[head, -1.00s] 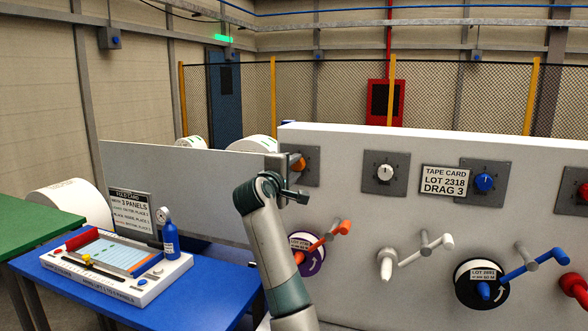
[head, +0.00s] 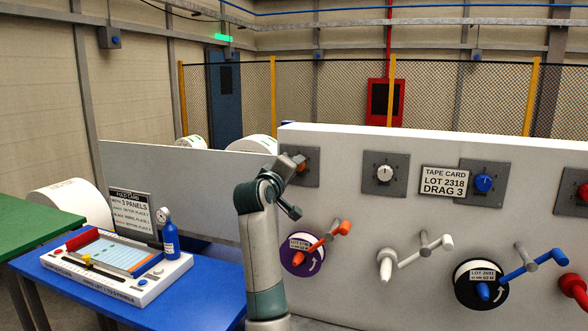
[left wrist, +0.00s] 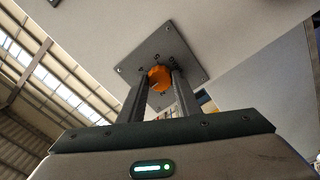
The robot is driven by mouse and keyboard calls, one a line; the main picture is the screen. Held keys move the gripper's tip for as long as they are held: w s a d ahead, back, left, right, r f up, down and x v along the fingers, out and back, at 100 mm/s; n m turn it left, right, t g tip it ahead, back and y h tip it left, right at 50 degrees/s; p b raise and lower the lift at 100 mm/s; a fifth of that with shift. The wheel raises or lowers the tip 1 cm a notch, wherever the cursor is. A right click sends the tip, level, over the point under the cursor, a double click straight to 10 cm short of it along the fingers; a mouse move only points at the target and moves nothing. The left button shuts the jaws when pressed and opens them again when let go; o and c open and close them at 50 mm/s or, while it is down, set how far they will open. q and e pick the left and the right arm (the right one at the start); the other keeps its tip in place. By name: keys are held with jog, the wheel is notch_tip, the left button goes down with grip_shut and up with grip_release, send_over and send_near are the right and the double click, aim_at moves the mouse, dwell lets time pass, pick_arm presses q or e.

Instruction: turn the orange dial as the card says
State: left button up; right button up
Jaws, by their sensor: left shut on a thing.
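The orange dial (left wrist: 159,76) sits on a grey square plate (left wrist: 185,60) on the white panel, with marks around it too small to read surely. In the left wrist view the two fingers of my left gripper (left wrist: 160,88) are on either side of the dial and shut on it. In the head view the dial (head: 301,162) is partly hidden by my left gripper (head: 297,168). The card (head: 444,181) on the panel reads "TAPE CARD LOT 2318 DRAG 3". My right gripper is in neither view.
A white-pointer dial (head: 385,173), a blue dial (head: 484,183) and a red dial (head: 583,191) sit further right. Cranks stick out below, the orange crank (head: 325,240) close to my left arm. A blue table (head: 205,275) with a device stands left.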

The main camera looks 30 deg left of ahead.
pick_arm(q)
jog(key=shift+f, duration=0.1)
jog(key=o, duration=1.1)
jog(key=shift+c, duration=0.2)
jog(key=shift+s, duration=0.1)
jog(key=b+v, duration=0.5)
jog(key=v, duration=1.2)
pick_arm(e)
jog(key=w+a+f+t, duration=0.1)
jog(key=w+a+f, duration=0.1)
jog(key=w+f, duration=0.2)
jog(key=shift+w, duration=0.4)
pick_arm(q)
jog(key=shift+s, duration=0.1)
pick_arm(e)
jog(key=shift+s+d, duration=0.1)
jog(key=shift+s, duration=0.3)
pick_arm(q)
jog(key=shift+f, duration=0.1)
